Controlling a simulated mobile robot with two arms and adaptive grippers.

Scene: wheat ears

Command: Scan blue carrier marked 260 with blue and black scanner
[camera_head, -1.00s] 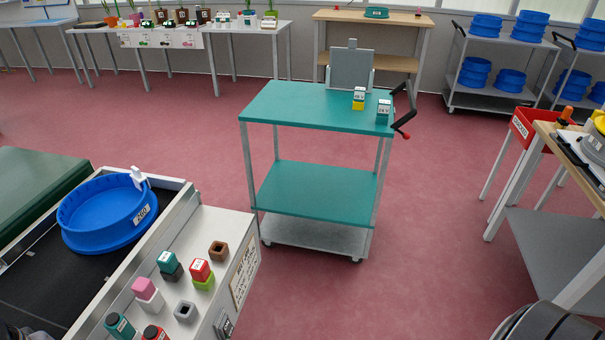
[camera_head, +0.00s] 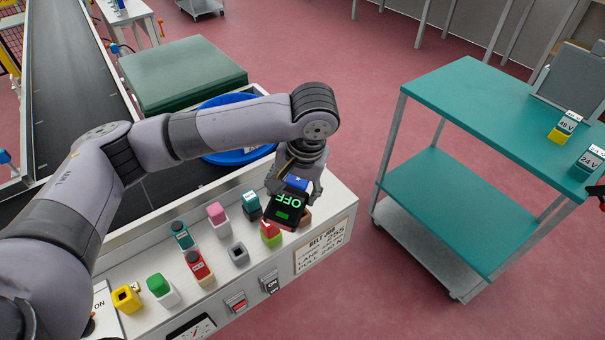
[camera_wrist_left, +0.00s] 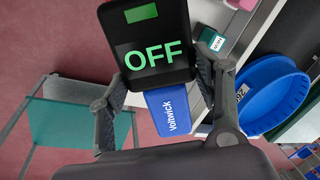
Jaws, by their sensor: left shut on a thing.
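The blue carrier (camera_head: 240,157) is a round, shallow tub on the dark belt, partly hidden behind my left arm in the head view. It also shows at the right of the left wrist view (camera_wrist_left: 272,97), with a white label whose number I can only partly read. My left gripper (camera_head: 293,186) is shut on the blue and black scanner (camera_head: 284,210) and holds it above the control panel, to the right of the carrier and apart from it. In the wrist view the scanner (camera_wrist_left: 150,45) reads "OFF" in green, with "Voltwick" on its blue part.
The control panel (camera_head: 215,250) carries several coloured blocks and switches beneath my left arm. A teal cart (camera_head: 470,95) with small 48 V and 24 V blocks stands at right. A green-topped block (camera_head: 180,75) stands behind the carrier. Red floor separates panel and cart.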

